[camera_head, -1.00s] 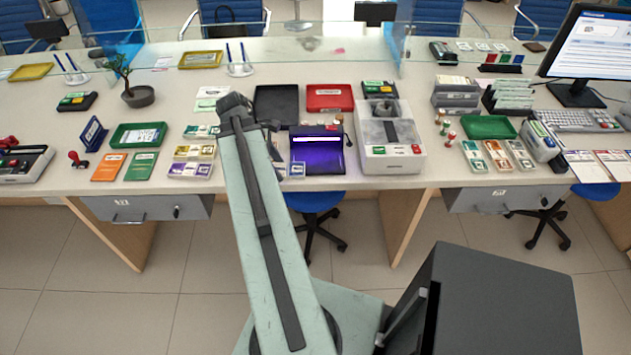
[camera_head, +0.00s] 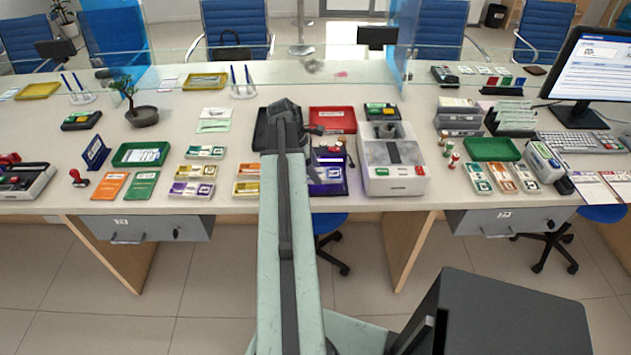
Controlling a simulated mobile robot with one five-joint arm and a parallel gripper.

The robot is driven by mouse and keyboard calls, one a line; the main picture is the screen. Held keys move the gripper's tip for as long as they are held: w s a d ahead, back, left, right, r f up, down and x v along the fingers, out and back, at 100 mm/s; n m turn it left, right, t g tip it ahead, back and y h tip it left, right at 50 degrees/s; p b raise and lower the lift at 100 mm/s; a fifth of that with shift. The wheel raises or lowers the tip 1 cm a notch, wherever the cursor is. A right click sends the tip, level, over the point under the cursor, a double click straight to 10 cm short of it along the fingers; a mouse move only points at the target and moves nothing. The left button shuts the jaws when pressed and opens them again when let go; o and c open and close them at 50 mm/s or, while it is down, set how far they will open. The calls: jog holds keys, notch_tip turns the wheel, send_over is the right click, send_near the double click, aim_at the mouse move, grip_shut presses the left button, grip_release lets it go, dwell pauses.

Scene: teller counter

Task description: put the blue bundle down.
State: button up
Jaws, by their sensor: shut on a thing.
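The far end of my arm reaches over the counter's front middle and hides much of my gripper (camera_head: 322,157); only dark parts show just right of the arm. It is shut on a small banded bundle with a pale top, which I take for the blue bundle (camera_head: 328,172). The bundle shows over the purple-blue lit pad (camera_head: 330,189) and is partly covered by the arm. I cannot tell whether it touches the pad or hangs above it.
The grey counting machine (camera_head: 393,178) stands close on the right. Orange-yellow bundles (camera_head: 247,187) lie just left of the arm, with purple-banded bundles (camera_head: 191,188) farther left. A black tray (camera_head: 263,132) and a red tray (camera_head: 332,118) lie behind.

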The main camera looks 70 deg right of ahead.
jog(key=shift+s+d, duration=0.3)
jog(key=shift+d, duration=0.3)
notch_tip(320, 180, down, 4)
jog(key=b, duration=0.4)
jog(key=shift+a, duration=0.1)
jog(key=o, duration=1.4)
jog(key=shift+o, duration=0.2)
jog(key=shift+r, duration=0.1)
jog(key=p+v, duration=1.1)
jog(key=shift+r, duration=0.4)
jog(key=shift+w+r+p, duration=0.2)
jog(key=shift+r+p, duration=0.1)
jog(key=shift+p, duration=0.1)
jog(key=shift+f, duration=0.1)
